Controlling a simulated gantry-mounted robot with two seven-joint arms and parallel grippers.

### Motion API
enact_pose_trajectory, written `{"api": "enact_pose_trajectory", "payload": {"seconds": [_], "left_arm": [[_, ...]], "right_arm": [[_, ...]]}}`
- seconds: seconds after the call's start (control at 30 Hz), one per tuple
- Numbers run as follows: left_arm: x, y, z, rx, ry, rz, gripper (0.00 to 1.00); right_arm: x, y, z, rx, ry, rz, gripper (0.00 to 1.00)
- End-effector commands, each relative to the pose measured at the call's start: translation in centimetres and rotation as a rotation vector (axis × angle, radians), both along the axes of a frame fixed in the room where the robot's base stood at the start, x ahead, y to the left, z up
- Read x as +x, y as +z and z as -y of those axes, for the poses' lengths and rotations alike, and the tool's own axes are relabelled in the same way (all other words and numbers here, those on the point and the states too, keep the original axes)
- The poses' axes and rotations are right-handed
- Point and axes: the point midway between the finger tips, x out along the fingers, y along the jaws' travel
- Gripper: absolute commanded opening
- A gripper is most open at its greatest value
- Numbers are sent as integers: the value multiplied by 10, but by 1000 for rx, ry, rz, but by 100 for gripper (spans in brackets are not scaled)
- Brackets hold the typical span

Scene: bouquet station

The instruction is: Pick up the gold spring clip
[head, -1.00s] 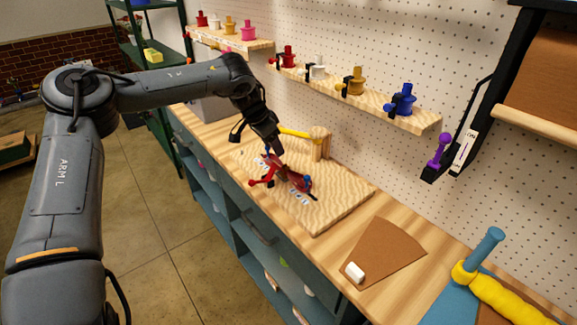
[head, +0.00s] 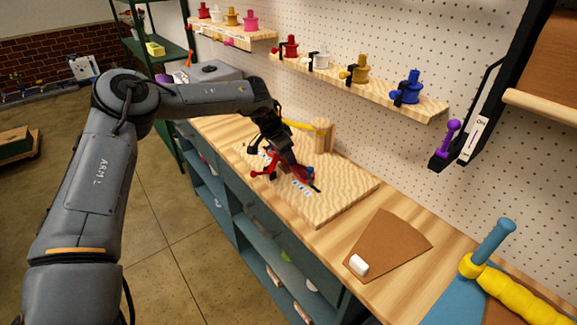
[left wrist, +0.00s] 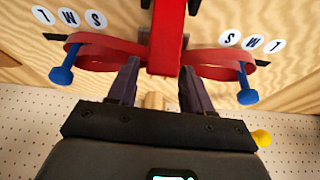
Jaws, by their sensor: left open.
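I cannot make out a gold spring clip for certain. A gold spool-shaped piece (head: 357,70) with a black part at its side stands on the wall shelf in the head view. My left gripper (head: 291,162) is low over the wooden board, at a red fixture (head: 303,172). In the left wrist view the open fingers (left wrist: 159,68) point at the red fixture (left wrist: 167,35), one on each side of its central bar. Red loops with blue knobs (left wrist: 61,76) lie to both sides. I cannot tell whether the fingers touch it. My right gripper is out of view.
The wooden board (head: 335,196) carries a post (head: 323,136) with a yellow bar (head: 297,125). Red, white and blue pieces share the shelf (head: 425,108).

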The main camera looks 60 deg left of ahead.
Motion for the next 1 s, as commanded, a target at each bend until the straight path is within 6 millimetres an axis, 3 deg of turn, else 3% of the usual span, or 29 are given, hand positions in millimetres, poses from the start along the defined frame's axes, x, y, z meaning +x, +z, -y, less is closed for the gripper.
{"api": "enact_pose_trajectory", "payload": {"seconds": [0.13,0.4,0.73,1.0], "left_arm": [[4,-11,0,0,-1,-1,50],[5,-13,0,-1,0,0,50],[5,-13,0,-1,0,0,1],[5,-12,0,-1,0,0,0]], "right_arm": [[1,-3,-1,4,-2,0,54],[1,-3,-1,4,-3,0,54],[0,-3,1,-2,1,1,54],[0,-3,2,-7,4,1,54]]}}
